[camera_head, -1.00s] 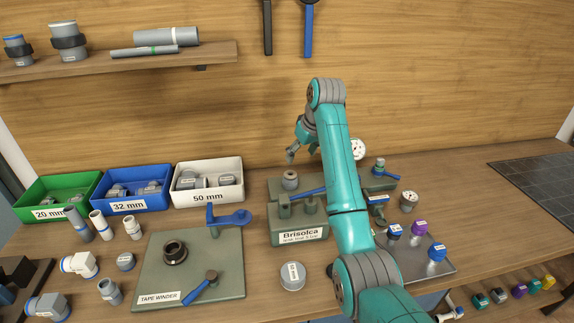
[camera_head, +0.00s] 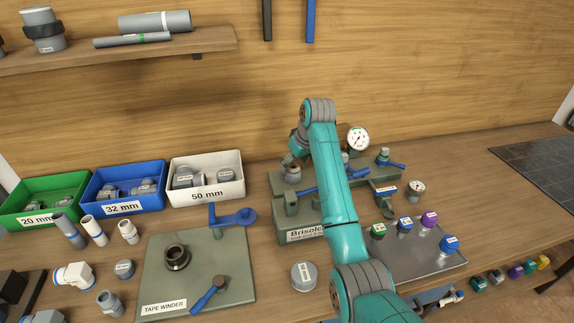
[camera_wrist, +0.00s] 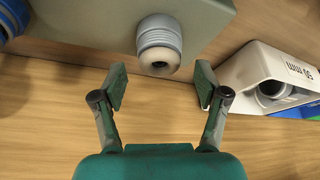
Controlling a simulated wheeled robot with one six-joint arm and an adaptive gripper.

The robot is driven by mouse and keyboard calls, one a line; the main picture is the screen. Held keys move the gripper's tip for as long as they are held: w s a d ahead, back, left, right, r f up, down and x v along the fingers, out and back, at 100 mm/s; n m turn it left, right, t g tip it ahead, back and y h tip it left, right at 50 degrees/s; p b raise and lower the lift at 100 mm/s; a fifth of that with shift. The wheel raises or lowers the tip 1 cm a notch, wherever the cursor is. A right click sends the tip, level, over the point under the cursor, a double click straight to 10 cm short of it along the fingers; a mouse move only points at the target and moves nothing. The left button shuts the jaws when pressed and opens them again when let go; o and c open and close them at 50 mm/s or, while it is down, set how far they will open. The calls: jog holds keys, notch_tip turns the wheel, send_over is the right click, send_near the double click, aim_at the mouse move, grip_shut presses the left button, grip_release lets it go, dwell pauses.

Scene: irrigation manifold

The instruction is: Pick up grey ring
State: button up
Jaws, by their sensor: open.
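A grey ribbed ring (camera_wrist: 160,38) sits around a pale-centred fitting on the grey-green block (camera_wrist: 90,22) in the wrist view. In the head view the grey fitting (camera_head: 292,172) stands on the left of the block labelled Brisolca (camera_head: 285,218). My gripper (camera_wrist: 161,78) is open and empty. Its two fingers are spread wide, one to each side of the fitting's near end in the wrist view, apart from it. In the head view the arm's end is just above the fitting, and the fingers are mostly hidden.
The white 50 mm bin (camera_head: 206,191) stands left of the block, beside blue (camera_head: 124,205) and green (camera_head: 45,216) bins. A pressure gauge (camera_head: 358,138) and blue-handled valves are close on the right. The tape winder board (camera_head: 150,285) with a dark ring (camera_head: 176,257) is at front left.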

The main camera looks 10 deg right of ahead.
jog(key=shift+w+f, duration=0.1)
jog(key=shift+f, duration=0.2)
jog(key=c, duration=0.8)
jog(key=shift+r, duration=0.15)
